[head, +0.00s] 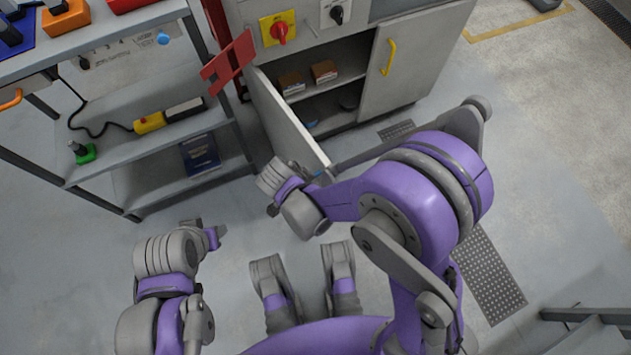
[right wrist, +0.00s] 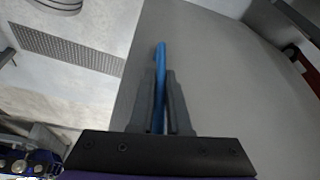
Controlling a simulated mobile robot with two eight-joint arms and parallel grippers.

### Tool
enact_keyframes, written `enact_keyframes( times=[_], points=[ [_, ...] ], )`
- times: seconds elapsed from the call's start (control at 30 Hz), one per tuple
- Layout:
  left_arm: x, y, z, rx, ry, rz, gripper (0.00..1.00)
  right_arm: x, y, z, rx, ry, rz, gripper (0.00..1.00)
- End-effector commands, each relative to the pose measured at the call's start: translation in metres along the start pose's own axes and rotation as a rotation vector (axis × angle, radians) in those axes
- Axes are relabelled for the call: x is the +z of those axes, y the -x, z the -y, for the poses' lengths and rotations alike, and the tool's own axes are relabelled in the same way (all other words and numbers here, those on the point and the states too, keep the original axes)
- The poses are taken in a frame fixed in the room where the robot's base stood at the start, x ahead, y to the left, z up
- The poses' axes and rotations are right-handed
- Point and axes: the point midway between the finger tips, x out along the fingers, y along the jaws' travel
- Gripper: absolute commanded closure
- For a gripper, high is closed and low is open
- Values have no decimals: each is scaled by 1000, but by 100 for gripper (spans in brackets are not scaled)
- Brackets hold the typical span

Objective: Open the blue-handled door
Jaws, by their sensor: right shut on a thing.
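The blue-handled door (head: 283,122) is the left door of the grey cabinet and stands swung outward, with the shelves behind it exposed. In the right wrist view its grey panel (right wrist: 222,85) fills the middle and right. The blue handle (right wrist: 161,65) runs between the two fingers of my right gripper (right wrist: 161,102), which are shut on it. In the head view only a small bit of blue shows at the door's near edge, beside my right wrist. My left gripper (head: 216,236) is low at the left, away from the door; its jaws are too unclear to read.
The cabinet's right door (head: 410,65) with a yellow handle (head: 388,57) is shut. Small boxes (head: 323,71) sit on the inner shelf. A grey shelf rack (head: 150,175) stands left of the open door. Floor to the right is mostly clear, with a grating (head: 485,275).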

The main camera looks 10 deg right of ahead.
Motion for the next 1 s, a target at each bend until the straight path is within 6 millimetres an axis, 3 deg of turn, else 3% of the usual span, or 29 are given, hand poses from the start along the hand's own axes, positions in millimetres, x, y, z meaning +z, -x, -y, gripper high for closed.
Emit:
enact_keyframes(
  times=[0.27,0.3,0.47,0.77,0.87,1.0],
  points=[
    [0,0,0,0,0,0,50,1,0,-1,4,1,3,100],
    [0,0,0,0,0,0,50,1,0,-1,4,1,3,83],
    [0,0,0,0,0,0,50,1,0,-1,3,1,2,55],
    [0,0,0,0,0,0,50,0,1,0,1,1,2,55],
    [-1,4,0,0,0,-1,50,0,9,0,1,1,2,55],
    [-3,15,0,0,0,-4,50,0,35,0,-1,3,1,55]
  ],
)
